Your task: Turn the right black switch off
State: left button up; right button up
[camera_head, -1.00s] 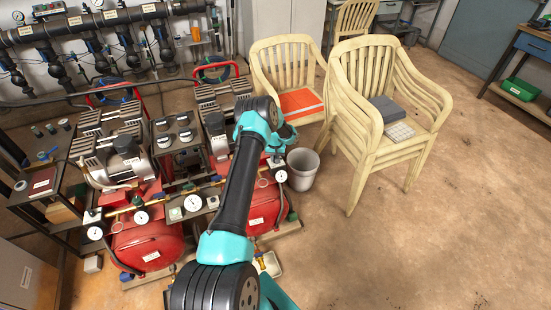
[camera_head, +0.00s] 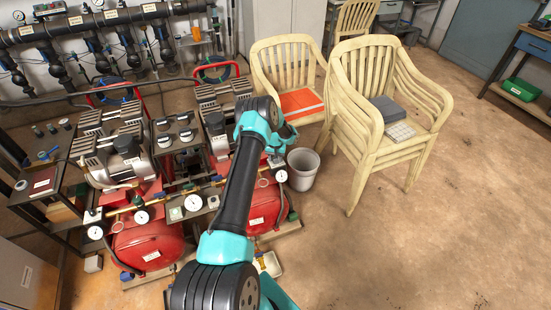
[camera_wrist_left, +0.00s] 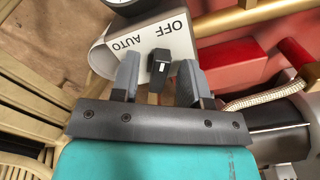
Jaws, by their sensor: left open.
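In the left wrist view, a black switch (camera_wrist_left: 160,64) with a small white mark sits on a light grey box (camera_wrist_left: 175,35) lettered "OFF" and "AUTO". My left gripper (camera_wrist_left: 158,80) is open, with one finger on each side of the switch. I cannot tell whether the fingers touch it, or which label its mark points to. In the head view my left arm reaches up the middle to its gripper (camera_head: 276,157) at the right end of the compressors, largely covering that switch. My right gripper is not in view.
Red compressor tanks (camera_head: 148,246) with gauges and a brass pipe stand at left. A grey bucket (camera_head: 302,170) is just right of the gripper. Stacked cream chairs (camera_head: 350,120) stand beyond it. The floor at right is clear.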

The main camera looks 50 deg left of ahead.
pick_arm(q)
jog(key=shift+r, duration=0.15)
notch_tip(320, 180, up, 17)
dwell(0.7)
dwell(0.3)
jog(key=s+d+f+m+h, duration=0.1)
jog(key=s+d+f, duration=0.15)
jog(key=d, duration=0.65)
jog(key=s+d+f+m+t+h, duration=0.1)
jog(key=d+f, duration=0.3)
jog(key=d, duration=0.5)
jog(key=s+d+f+m+h, duration=0.1)
jog(key=d+f, duration=0.2)
jog(key=d, duration=0.6)
jog(key=s+d+m, duration=0.2)
jog(key=s+d, duration=1.5)
jog(key=s, duration=0.1)
jog(key=shift+s+d+r+m+h, duration=0.15)
jog(key=shift+s+r+m+h, duration=0.15)
jog(key=shift+s+m+h, duration=0.1)
